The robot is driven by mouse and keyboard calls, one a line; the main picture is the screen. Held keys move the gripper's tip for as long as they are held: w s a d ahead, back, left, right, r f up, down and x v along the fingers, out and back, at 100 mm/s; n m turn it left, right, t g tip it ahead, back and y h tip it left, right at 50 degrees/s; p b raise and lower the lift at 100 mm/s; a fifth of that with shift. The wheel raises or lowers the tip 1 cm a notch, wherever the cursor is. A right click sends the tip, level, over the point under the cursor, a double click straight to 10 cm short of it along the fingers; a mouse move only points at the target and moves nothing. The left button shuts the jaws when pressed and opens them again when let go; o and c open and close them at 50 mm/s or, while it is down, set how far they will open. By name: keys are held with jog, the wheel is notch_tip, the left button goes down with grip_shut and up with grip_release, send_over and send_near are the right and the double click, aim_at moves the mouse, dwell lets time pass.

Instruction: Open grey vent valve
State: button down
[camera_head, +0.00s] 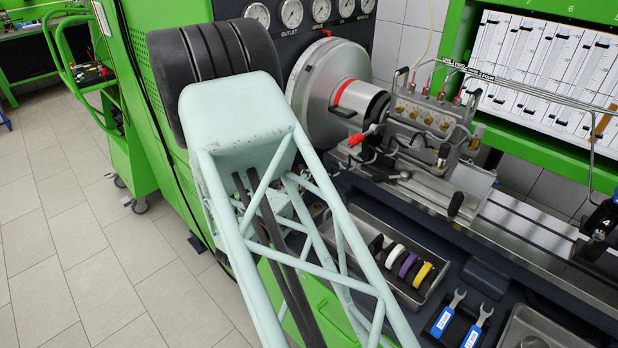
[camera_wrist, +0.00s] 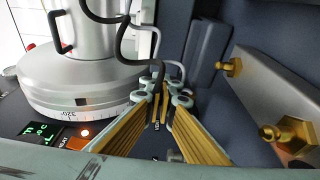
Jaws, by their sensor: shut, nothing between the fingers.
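In the wrist view, my gripper (camera_wrist: 160,104) is shut, its two yellow ribbed fingers drawn together at the grey-green tips. Nothing shows between the tips. A thin dark curved line runs down across the tips, and I cannot tell whether it touches them. I cannot pick out the grey vent valve with certainty in either view. Two brass fittings, one small (camera_wrist: 232,66) and one larger (camera_wrist: 288,135), stick out of a grey block at the right, apart from my fingers. In the head view my gripper does not show; my pale green arm hides part of the bench.
A silver drum with a scale ring (camera_wrist: 75,85) and a black handle (camera_wrist: 60,33) stands left of my fingers. In the head view, the pump (camera_head: 425,115) sits on the bench rail (camera_head: 525,222). A tray (camera_head: 352,228) holds coloured rings. Two blue-handled wrenches (camera_head: 443,320) lie at the front.

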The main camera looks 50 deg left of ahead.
dwell(0.4)
jog(key=shift+s+d+b, duration=0.7)
jog(key=shift+s+d, duration=0.25)
jog(key=shift+s, duration=0.45)
jog(key=shift+s+d+b, duration=0.65)
jog(key=shift+s+d, duration=0.3)
jog(key=shift+s, duration=0.4)
jog(key=shift+s+d+b, duration=0.7)
jog(key=shift+s+d, duration=0.25)
jog(key=shift+s, duration=0.45)
jog(key=shift+r, duration=0.1)
